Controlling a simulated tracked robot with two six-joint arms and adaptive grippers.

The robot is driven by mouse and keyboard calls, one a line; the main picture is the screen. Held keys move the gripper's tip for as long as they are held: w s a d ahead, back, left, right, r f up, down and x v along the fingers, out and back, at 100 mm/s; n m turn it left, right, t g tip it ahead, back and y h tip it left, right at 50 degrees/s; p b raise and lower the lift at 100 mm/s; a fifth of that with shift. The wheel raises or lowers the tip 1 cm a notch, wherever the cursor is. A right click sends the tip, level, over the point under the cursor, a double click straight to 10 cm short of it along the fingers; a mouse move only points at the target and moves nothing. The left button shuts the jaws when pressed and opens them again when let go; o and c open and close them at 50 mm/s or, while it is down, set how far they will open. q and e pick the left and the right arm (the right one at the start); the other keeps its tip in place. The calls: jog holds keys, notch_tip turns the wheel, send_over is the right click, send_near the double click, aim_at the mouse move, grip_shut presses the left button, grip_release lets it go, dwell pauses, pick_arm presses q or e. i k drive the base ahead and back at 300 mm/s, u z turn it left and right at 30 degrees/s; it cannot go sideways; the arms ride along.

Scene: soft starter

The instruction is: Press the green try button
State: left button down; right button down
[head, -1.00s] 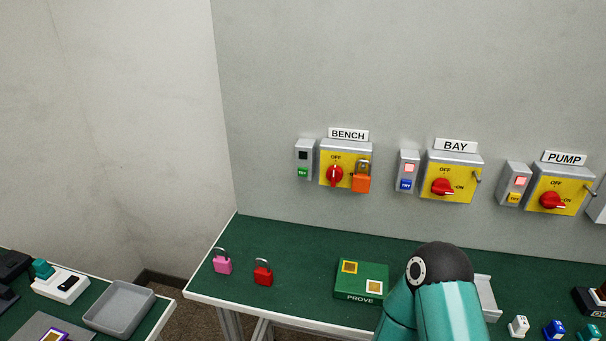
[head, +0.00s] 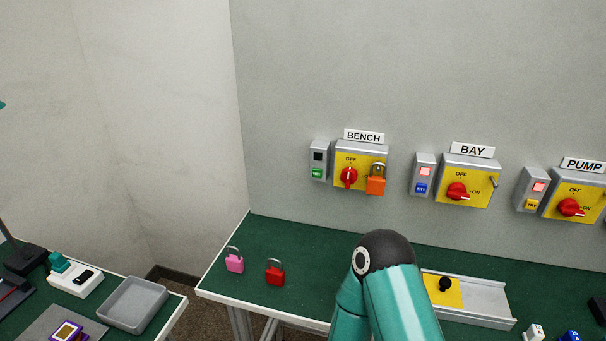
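The green try button (head: 317,173) is on the small grey box (head: 319,155) left of the BENCH switch, on the wall. The dark window above the button is unlit. The BENCH switch (head: 349,177) has a red knob pointing up toward OFF on a yellow plate, and an orange padlock (head: 376,185) hangs at its right side. One teal arm of mine with a dark joint rises at the lower middle, below and apart from the button. Neither gripper shows.
The BAY switch (head: 458,191) and PUMP switch (head: 571,207) are to the right, with lit red windows. A grey tray (head: 133,304) is on the left table.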

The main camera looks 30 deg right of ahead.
aim_at(316, 172)
jog(key=z, duration=0.1)
jog(key=k, duration=1.1)
jog(key=z, duration=0.3)
jog(key=i, duration=0.8)
jog(key=z, duration=0.05)
